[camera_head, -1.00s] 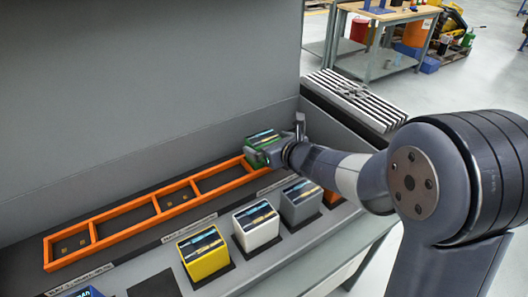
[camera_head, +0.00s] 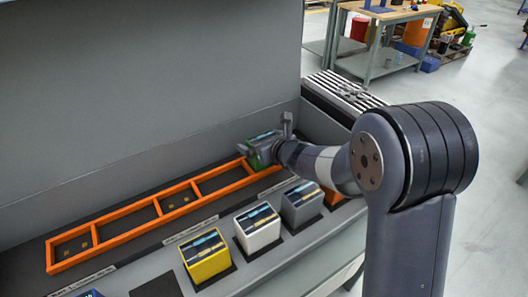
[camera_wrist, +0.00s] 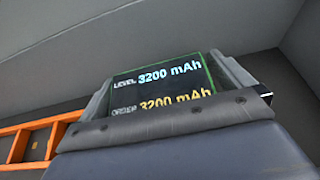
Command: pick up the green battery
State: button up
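The green battery (camera_head: 258,157) is at the far right end of the orange frame, with my gripper (camera_head: 268,148) around it. In the wrist view the battery (camera_wrist: 190,68) has a dark screen reading 3200 mAh, with green edges. My gripper's fingers (camera_wrist: 165,85) stand on both sides of it, close against it. The gripper looks shut on the battery. Its lower part is hidden, so I cannot tell whether it rests in the frame or hangs just above.
The orange frame (camera_head: 126,236) has open compartments to the left. A yellow (camera_head: 208,265), a white (camera_head: 260,235) and a grey battery (camera_head: 302,209) stand in a row in front. An orange battery (camera_head: 331,197) is partly hidden by my arm. A grey wall rises behind.

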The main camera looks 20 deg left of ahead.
jog(key=c, duration=1.5)
jog(key=shift+r, duration=0.2)
